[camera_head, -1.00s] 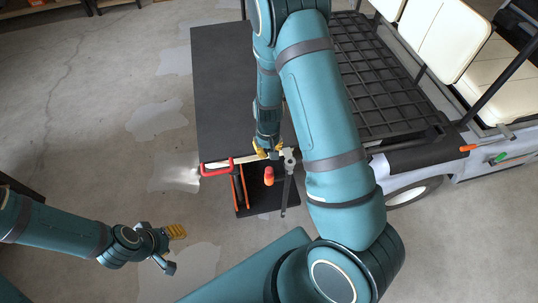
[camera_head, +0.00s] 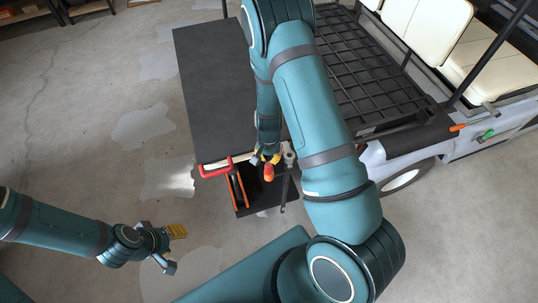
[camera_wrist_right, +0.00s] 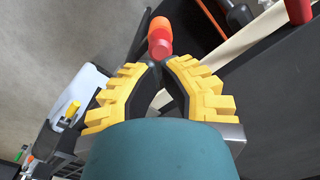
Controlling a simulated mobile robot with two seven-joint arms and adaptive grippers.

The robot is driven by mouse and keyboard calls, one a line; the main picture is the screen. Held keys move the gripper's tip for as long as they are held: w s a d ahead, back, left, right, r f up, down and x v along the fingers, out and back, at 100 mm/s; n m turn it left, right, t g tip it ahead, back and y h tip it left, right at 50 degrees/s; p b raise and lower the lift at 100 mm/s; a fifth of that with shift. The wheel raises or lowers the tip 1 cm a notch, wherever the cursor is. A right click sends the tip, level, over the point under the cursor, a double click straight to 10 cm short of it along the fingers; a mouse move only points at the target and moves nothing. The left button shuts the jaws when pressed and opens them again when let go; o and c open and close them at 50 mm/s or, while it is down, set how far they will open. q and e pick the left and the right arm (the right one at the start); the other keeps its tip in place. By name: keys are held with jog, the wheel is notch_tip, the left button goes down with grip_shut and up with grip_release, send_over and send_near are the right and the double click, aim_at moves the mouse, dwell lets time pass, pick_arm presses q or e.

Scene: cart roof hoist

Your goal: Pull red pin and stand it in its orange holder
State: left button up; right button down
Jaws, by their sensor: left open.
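A short red and orange cylinder (camera_head: 269,173), which looks like the red pin, shows at the dark tray beside the black-topped cart. In the right wrist view (camera_wrist_right: 160,37), its red end faces my fingertips and its orange part lies beyond. I cannot tell where pin and holder divide. My right gripper (camera_head: 267,156) is right behind it in the head view; its fingertips (camera_wrist_right: 161,64) are close together at the red end, and I cannot tell whether they grip it. My left gripper (camera_head: 172,247) is open and empty, low at the left, away from the cart.
The cart's black top (camera_head: 215,80) stands beside a red U-shaped handle (camera_head: 217,169). Orange-handled tools (camera_head: 239,190) lie in the tray. A vehicle with a black grid rack (camera_head: 365,75) and cream seats (camera_head: 425,25) is at the right.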

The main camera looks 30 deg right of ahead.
aim_at(269, 165)
notch_tip(269, 165, down, 2)
jog(key=shift+f+b, duration=0.25)
jog(key=shift+b, duration=0.5)
pick_arm(q)
jog(key=shift+s+f+b, duration=0.1)
jog(key=shift+f+b, duration=0.25)
jog(key=shift+f, duration=1.05)
pick_arm(e)
jog(key=shift+f, duration=0.45)
pick_arm(q)
jog(key=shift+f+b, duration=0.4)
pick_arm(e)
jog(key=shift+f, duration=0.5)
jog(key=shift+r+p, duration=1.35)
jog(key=shift+r, duration=0.75)
pick_arm(q)
notch_tip(269, 165, up, 2)
jog(key=shift+r, duration=0.25)
pick_arm(e)
notch_tip(269, 165, up, 11)
jog(key=shift+f, duration=0.1)
